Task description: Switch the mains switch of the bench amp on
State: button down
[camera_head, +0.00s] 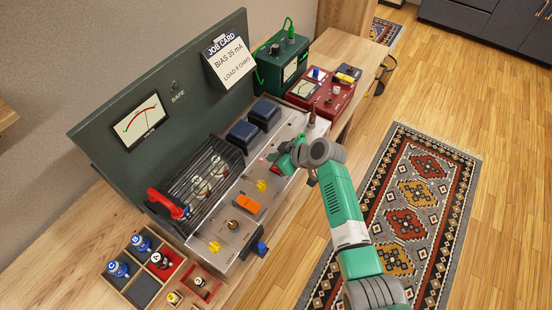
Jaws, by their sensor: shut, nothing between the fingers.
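The bench amp (225,240) is a silver metal chassis on the wooden bench, with dark blue transformers (242,132) and valves (200,187) behind a black wire cage. My green and grey gripper (277,158) is over the amp's far right part, with its fingers shut and empty. A small red part (276,170) shows right at the fingertips. It may be the mains switch, but I cannot tell its position or whether the fingers touch it. An orange block (247,203) and yellow knobs (262,185) sit on the amp's top.
A green panel with a meter (141,121) and a job card (229,60) stands behind the amp. A red-handled tool (167,203) rests at the cage. Green (281,62) and red (321,92) instruments stand at the far end. A divided wooden tray (143,286) with valves is in front.

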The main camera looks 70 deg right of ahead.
jog(key=s+a+r+p, duration=0.1)
jog(key=s+r+p, duration=0.1)
jog(key=s+r, duration=0.4)
notch_tip(320, 180, up, 4)
jog(key=shift+f, duration=0.25)
jog(key=shift+w, duration=0.15)
